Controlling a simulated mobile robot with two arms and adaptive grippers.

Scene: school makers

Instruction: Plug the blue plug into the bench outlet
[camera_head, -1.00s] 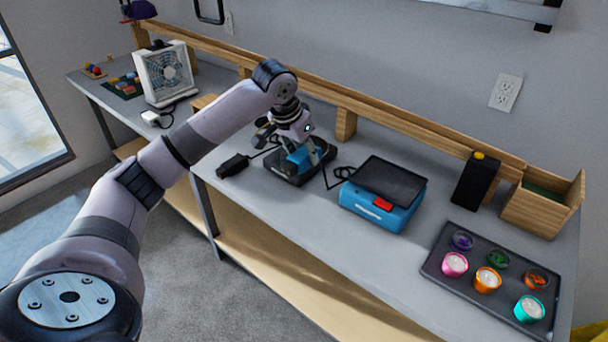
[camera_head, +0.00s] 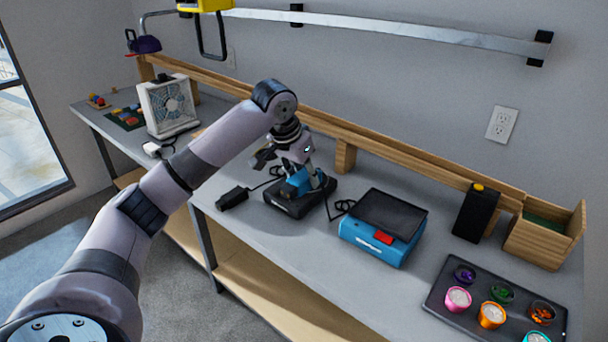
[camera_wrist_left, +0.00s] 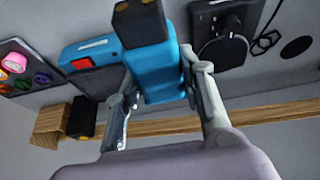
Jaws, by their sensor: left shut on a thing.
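My left gripper (camera_head: 308,184) is shut on the blue plug (camera_head: 296,184). In the left wrist view the blue plug (camera_wrist_left: 151,70) sits between the two fingers (camera_wrist_left: 160,112), its dark end with two gold contacts pointing away from my wrist. The bench outlet looks to be the flat black box (camera_head: 285,207) on the bench, below and close to the plug in the head view. In the left wrist view this box (camera_wrist_left: 205,22) shows a round dark socket, and the plug is to the side of it, apart in the picture. The exact gap is unclear. My right gripper is not in view.
A black plug or adapter (camera_head: 233,198) with a cord lies left of the box. A blue device (camera_head: 375,240) with a dark top stands to the right.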

